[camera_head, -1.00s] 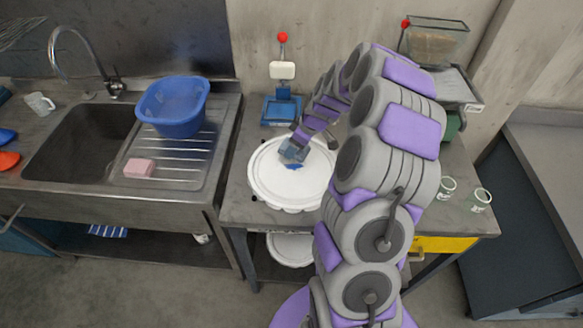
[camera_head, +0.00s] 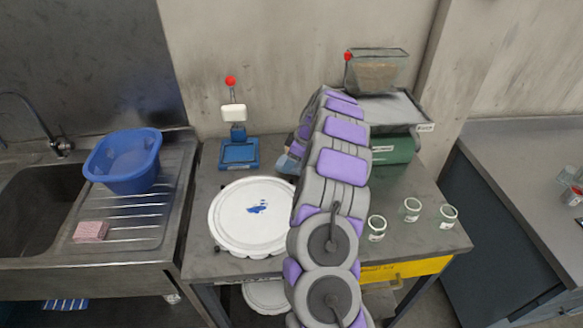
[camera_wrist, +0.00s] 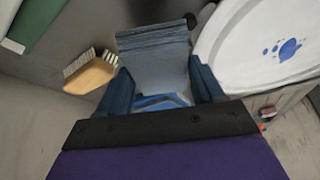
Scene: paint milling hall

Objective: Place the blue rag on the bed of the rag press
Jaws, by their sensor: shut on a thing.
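My gripper (camera_wrist: 163,84) is shut on the blue rag (camera_wrist: 155,55), a folded grey-blue cloth between its two blue fingers in the wrist view. In the head view my gripper (camera_head: 291,158) is partly hidden behind my arm, just right of the rag press and above the bench. The rag press (camera_head: 235,113) stands at the back of the bench, with a red-knobbed lever, a white block raised on its post and a blue bed (camera_head: 238,154) below. The bed looks empty. The press does not clearly show in the wrist view.
A round white lid (camera_head: 232,222) with blue paint smears lies in front of the press. A wooden brush (camera_wrist: 92,72) lies near my gripper. A green cylinder (camera_head: 393,150) and several glass jars (camera_head: 376,228) stand right. A sink with a blue basin (camera_head: 125,165) is left.

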